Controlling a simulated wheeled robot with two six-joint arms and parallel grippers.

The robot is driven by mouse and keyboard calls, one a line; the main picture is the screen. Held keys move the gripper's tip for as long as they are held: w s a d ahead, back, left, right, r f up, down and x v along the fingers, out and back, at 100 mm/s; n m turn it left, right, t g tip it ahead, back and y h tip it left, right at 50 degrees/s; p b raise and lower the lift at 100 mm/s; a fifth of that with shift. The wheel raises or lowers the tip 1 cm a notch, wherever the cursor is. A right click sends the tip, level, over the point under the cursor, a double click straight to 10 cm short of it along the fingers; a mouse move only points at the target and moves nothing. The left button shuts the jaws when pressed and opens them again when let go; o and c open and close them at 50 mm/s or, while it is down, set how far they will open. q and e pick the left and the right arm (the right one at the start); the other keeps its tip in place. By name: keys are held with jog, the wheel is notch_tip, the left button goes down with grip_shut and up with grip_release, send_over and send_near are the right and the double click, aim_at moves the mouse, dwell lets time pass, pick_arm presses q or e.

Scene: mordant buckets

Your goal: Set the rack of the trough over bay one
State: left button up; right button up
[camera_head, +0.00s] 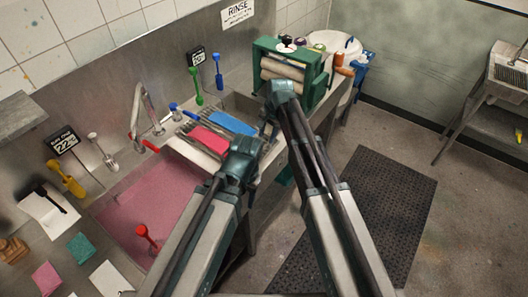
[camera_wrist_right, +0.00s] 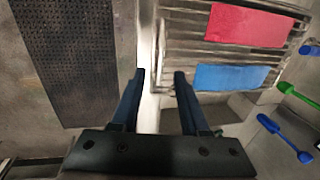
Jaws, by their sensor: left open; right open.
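The rack (camera_head: 187,127) is a metal wire rack bearing a red cloth (camera_head: 210,139) and a blue cloth (camera_head: 232,123). It lies across the middle of the steel trough, beside the bay of pink liquid (camera_head: 140,211). My left gripper (camera_head: 243,150) is open near the rack's front side; its fingertips are hard to make out. My right gripper (camera_head: 269,118) is open and empty above the trough's front rim, near the blue cloth's end. In the right wrist view, its fingers (camera_wrist_right: 159,75) stand either side of the rim, and the rack (camera_wrist_right: 283,58) is beyond them.
A green wringer (camera_head: 286,72) stands at the trough's far end, by a white tub (camera_head: 334,43). A red-handled tool (camera_head: 147,235) is in the pink bay. Blue and green brushes lean along the back wall. A dark mat (camera_head: 385,205) covers the floor in front.

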aim_at(263, 149)
jog(key=f+b, duration=0.4)
jog(key=a+f+b, duration=0.1)
jog(key=f+b, duration=0.1)
jog(key=f, duration=0.1)
jog(key=shift+w, duration=0.4)
jog(key=shift+a, duration=0.1)
grip_shut()
dwell(0.9)
